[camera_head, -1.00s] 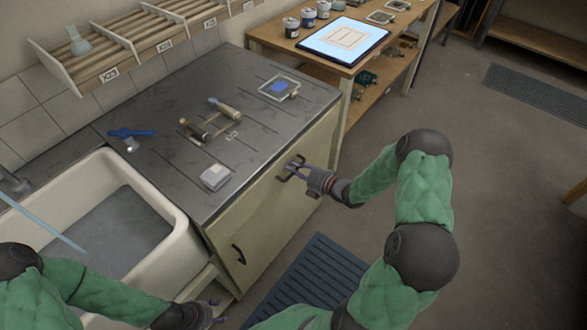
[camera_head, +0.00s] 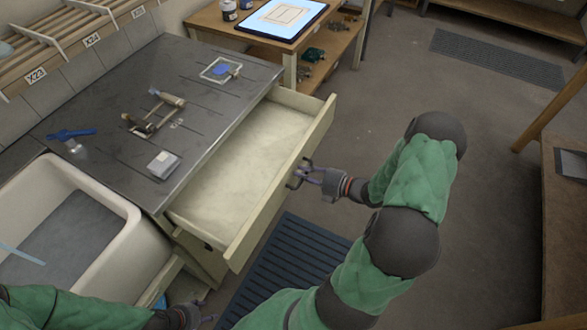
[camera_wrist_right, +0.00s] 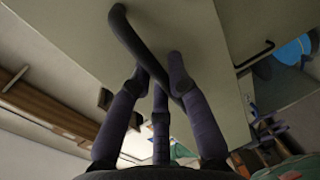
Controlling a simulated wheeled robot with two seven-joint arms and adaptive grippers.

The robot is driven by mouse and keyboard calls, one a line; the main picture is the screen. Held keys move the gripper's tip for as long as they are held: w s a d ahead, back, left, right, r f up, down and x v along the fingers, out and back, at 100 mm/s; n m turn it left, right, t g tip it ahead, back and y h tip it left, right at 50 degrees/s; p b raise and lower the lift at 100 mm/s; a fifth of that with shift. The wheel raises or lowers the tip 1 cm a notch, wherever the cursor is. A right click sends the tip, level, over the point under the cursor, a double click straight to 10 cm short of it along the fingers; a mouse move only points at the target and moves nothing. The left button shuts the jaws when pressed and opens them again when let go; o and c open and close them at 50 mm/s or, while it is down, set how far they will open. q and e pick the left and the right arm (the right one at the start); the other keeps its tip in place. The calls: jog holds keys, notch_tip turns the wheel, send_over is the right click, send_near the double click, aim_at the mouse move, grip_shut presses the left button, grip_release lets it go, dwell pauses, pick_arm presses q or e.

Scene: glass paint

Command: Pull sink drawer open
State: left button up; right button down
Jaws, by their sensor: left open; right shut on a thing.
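The sink drawer (camera_head: 250,165) under the dark worktop is pulled well out in the head view, and its pale interior looks empty. Its dark bar handle (camera_head: 293,177) is on the front panel. My right gripper (camera_head: 304,173) is shut on the handle; in the right wrist view its fingers (camera_wrist_right: 160,75) close around the dark bar (camera_wrist_right: 130,38). My left gripper (camera_head: 200,312) is open and empty, low at the bottom edge of the head view, in front of the sink cabinet. Its fingertips are small there.
A white sink (camera_head: 120,245) stands left of the drawer. The worktop (camera_head: 110,95) holds several tools and a small pale box (camera_head: 163,165). A dark slatted mat (camera_head: 290,265) lies on the floor below the drawer. Open floor (camera_head: 390,90) lies to the right.

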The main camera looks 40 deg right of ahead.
jog(key=shift+s, duration=0.3)
jog(key=c, duration=1.4)
grip_release()
jog(key=shift+f, duration=0.1)
jog(key=shift+c, duration=0.2)
jog(key=shift+d, duration=0.1)
jog(key=v, duration=1.2)
